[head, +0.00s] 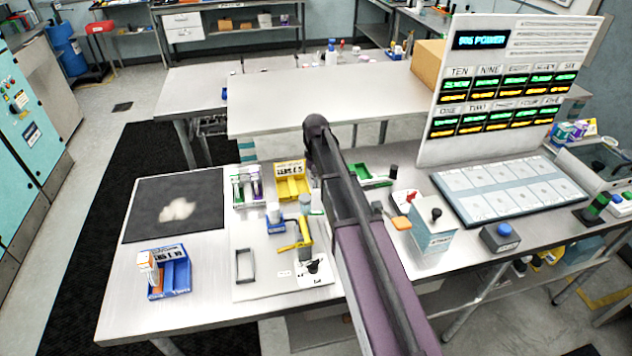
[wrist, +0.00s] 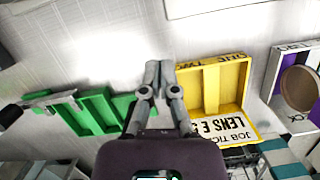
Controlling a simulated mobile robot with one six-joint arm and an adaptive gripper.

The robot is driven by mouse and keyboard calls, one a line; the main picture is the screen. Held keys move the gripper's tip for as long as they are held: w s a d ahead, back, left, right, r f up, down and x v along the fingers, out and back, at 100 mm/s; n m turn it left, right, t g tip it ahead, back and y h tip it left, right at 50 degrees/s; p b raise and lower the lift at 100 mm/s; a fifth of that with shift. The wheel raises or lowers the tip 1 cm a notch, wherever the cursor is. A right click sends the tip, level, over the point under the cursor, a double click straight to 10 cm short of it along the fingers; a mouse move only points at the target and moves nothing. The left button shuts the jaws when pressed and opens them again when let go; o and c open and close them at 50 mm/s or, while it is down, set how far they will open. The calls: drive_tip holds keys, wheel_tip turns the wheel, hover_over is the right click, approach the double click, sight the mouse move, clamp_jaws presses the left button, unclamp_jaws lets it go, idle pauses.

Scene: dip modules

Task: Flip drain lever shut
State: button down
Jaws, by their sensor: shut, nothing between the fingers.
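I cannot tell for sure which part is the drain lever. A yellow lever-like handle (head: 290,246) sits by an upright grey cylinder (head: 306,236) on the pale plate at the middle of the bench. Beside it a black knob (head: 313,267) stands on a small white plate. None of these shows clearly in the wrist view. My gripper (wrist: 160,75) is shut and empty in the wrist view, between the yellow tray (wrist: 213,85) and the green tray (wrist: 100,110). In the head view my arm hides the gripper.
A blue bin (head: 170,272) and a dark mat (head: 160,207) lie at the left. A grey box with a black knob (head: 433,235), a blue button box (head: 501,238) and a white panel (head: 505,90) stand at the right. A grey bracket (head: 245,265) lies near the front.

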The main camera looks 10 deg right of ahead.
sight(315, 214)
drive_tip(key=shift+b+x, duration=1.9)
drive_tip(key=shift+x, duration=0.3)
drive_tip(key=shift+s+a+f, duration=0.1)
drive_tip(key=shift+s+a, duration=0.05)
drive_tip(key=shift+s, duration=0.8)
drive_tip(key=shift+s+a+f, duration=0.1)
drive_tip(key=shift+s+a, duration=0.05)
drive_tip(key=shift+s, duration=0.75)
drive_tip(key=shift+a, duration=0.15)
